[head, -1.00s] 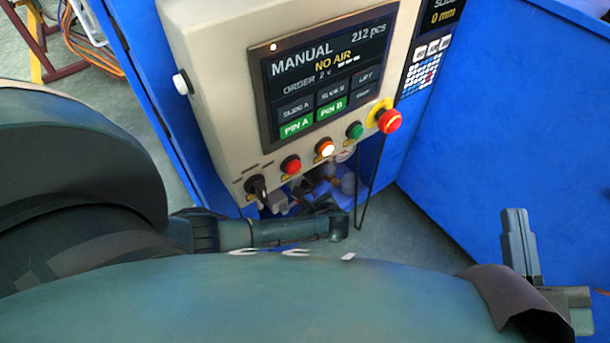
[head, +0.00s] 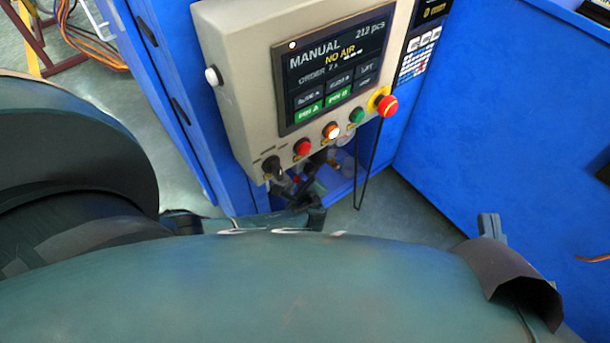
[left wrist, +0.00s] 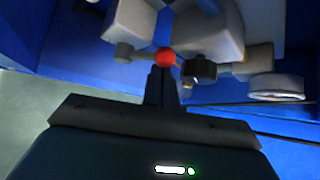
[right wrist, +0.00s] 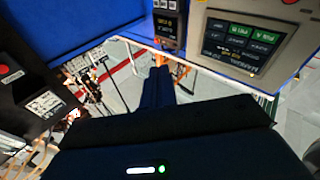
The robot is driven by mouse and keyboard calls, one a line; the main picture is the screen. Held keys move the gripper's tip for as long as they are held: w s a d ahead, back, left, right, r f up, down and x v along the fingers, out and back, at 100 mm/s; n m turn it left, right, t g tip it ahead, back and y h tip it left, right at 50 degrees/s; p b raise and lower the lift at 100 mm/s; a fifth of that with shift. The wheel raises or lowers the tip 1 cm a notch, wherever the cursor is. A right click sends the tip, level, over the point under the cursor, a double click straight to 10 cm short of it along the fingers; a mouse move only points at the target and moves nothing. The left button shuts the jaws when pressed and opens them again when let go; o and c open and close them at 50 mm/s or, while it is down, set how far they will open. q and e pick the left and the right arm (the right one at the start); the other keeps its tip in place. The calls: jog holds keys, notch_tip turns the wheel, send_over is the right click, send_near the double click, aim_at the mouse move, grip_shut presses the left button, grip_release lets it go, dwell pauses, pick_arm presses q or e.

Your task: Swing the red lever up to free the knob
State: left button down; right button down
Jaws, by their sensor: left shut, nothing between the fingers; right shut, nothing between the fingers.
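A round red end (left wrist: 165,57), which looks like the lever's, shows in the left wrist view among pale grey air fittings (left wrist: 208,32). A dark knob (left wrist: 201,69) is just right of it. My left gripper (left wrist: 163,72) is shut and empty, its fingertips right at the red end; I cannot tell whether they touch. In the head view, my left gripper (head: 312,196) is below the control panel, partly hidden by my arm, and the fittings there are small and mostly covered. My right gripper (right wrist: 158,72) is shut and empty, away from the fittings, and also shows in the head view (head: 489,225).
The beige control panel (head: 240,70) hangs above the fittings, with a "NO AIR" screen (head: 335,68), buttons and a red emergency stop (head: 387,105). A dark cable loop (head: 372,165) hangs beside them. Blue cabinet walls (head: 480,110) stand on the right. A round white-rimmed part (left wrist: 276,87) is right of the knob.

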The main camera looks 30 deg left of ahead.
jog(key=shift+d+f+h+p, duration=0.1)
jog(key=shift+d+h+p, duration=0.1)
jog(key=shift+h+p, duration=0.15)
jog(key=shift+f, duration=0.15)
jog(key=shift+s, duration=0.1)
dwell(0.5)
